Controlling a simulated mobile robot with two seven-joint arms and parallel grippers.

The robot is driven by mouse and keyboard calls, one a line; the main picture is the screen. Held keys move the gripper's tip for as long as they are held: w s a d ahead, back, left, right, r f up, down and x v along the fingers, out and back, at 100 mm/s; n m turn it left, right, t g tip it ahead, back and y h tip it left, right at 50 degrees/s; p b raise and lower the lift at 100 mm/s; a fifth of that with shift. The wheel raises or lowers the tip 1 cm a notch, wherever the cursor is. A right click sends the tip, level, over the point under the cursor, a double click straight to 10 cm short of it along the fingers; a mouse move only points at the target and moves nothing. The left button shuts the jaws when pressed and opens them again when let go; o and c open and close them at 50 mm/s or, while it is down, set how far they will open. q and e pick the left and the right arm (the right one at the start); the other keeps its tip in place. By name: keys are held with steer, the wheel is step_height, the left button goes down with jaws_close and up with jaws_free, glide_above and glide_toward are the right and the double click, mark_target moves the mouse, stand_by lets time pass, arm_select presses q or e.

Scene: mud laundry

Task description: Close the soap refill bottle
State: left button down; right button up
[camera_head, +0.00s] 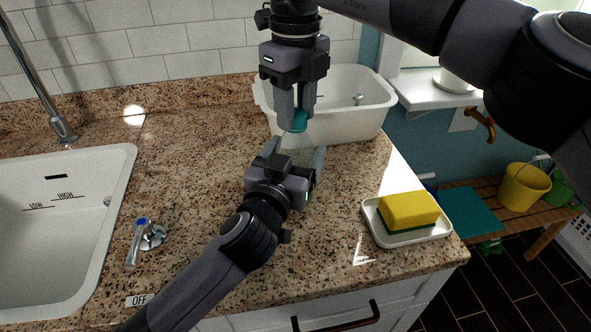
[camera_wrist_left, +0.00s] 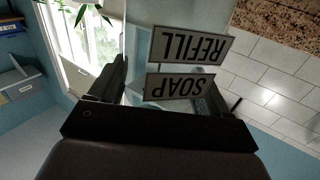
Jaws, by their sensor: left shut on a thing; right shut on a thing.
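The soap refill bottle (camera_wrist_left: 140,50) is clear, with white REFILL and SOAP labels that appear upside down in the left wrist view. My left gripper (camera_head: 294,155) is shut on the bottle above the granite counter; in the head view the see-through bottle is hard to make out and mostly hidden by the gripper. My right gripper (camera_head: 297,112) points down just above the left one and is shut on a teal cap (camera_head: 298,122). The cap is over the bottle area. I cannot tell whether the cap touches the bottle's neck.
A white basin (camera_head: 350,122) stands close behind the grippers. A white dish (camera_head: 405,238) with a yellow-green sponge (camera_head: 408,211) lies at the right front. A white sink (camera_head: 60,235) and a tap handle (camera_head: 145,240) are at left. The middle-left of the counter (camera_head: 190,170) is clear.

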steer(key=m, duration=0.9)
steer(key=shift+m, duration=0.4)
steer(key=o, duration=1.2)
steer(key=shift+o, duration=0.2)
steer(key=shift+r, duration=3.75)
